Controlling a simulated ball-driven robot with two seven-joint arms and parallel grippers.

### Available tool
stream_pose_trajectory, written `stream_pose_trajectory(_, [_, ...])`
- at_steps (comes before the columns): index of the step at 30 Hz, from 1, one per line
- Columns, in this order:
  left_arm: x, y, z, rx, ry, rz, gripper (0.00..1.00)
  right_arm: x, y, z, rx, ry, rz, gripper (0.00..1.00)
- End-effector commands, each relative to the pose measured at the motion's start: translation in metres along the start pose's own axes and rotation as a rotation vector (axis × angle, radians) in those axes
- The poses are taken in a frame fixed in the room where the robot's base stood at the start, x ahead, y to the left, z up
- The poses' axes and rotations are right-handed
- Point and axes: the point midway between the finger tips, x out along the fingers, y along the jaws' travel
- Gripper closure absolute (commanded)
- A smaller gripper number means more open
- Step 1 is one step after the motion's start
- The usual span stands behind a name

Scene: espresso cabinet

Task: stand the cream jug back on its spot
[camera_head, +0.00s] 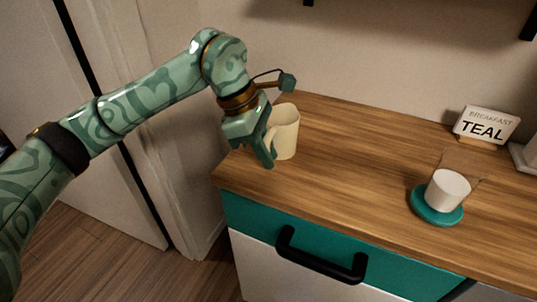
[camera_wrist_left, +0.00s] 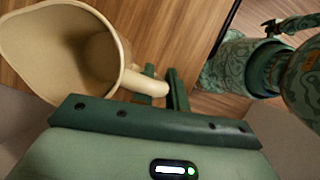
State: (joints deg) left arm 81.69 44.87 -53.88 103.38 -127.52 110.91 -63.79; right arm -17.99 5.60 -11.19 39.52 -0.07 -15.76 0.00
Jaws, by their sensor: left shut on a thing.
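The cream jug (camera_head: 287,133) is at the left end of the wooden counter, roughly upright. My left gripper (camera_head: 268,158) is shut on its handle, at the jug's left side in the head view. In the left wrist view the jug (camera_wrist_left: 62,50) shows its open mouth and looks empty. There the fingers (camera_wrist_left: 160,88) close around the handle. I cannot tell whether the jug's base touches the counter. No marked spot for the jug is clear to me. My right gripper is not in view.
A white cup (camera_head: 448,190) stands on a teal coaster (camera_head: 424,211) at the right. A "BREAKFAST TEAL" sign (camera_head: 486,125) stands behind it. The middle of the counter (camera_head: 345,155) is clear. A teal drawer with a black handle (camera_head: 318,262) is below the front edge.

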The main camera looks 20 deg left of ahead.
Motion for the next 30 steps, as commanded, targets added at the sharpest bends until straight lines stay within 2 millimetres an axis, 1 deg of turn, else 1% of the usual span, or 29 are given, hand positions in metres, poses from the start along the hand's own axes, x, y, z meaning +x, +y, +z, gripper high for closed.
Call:
stream_pose_trajectory(8, [0.001,-0.001,0.0,0.0,0.002,-0.001,1.0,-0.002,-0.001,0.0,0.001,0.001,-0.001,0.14])
stream_pose_trajectory(9, [0.001,-0.001,-0.001,0.0,0.002,-0.001,0.8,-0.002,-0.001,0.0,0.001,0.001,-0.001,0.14])
stream_pose_trajectory(11, [0.001,-0.001,-0.001,0.0,0.002,-0.001,0.64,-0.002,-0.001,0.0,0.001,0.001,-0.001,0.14])
stream_pose_trajectory(20, [-0.001,-0.001,0.001,0.0,0.002,-0.001,0.64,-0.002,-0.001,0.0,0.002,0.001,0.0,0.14])
stream_pose_trajectory(23, [-0.013,-0.001,0.002,-0.001,0.002,0.002,0.64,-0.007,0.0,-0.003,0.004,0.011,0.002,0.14])
stream_pose_trajectory(25, [-0.028,-0.001,0.003,0.001,0.002,0.006,0.64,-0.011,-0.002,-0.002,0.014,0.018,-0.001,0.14])
stream_pose_trajectory(27, [-0.046,-0.001,0.004,0.002,0.001,0.007,0.64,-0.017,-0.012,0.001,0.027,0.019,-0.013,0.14])
stream_pose_trajectory(30, [-0.072,-0.002,0.004,0.002,0.002,0.008,0.64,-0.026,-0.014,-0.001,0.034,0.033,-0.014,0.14])
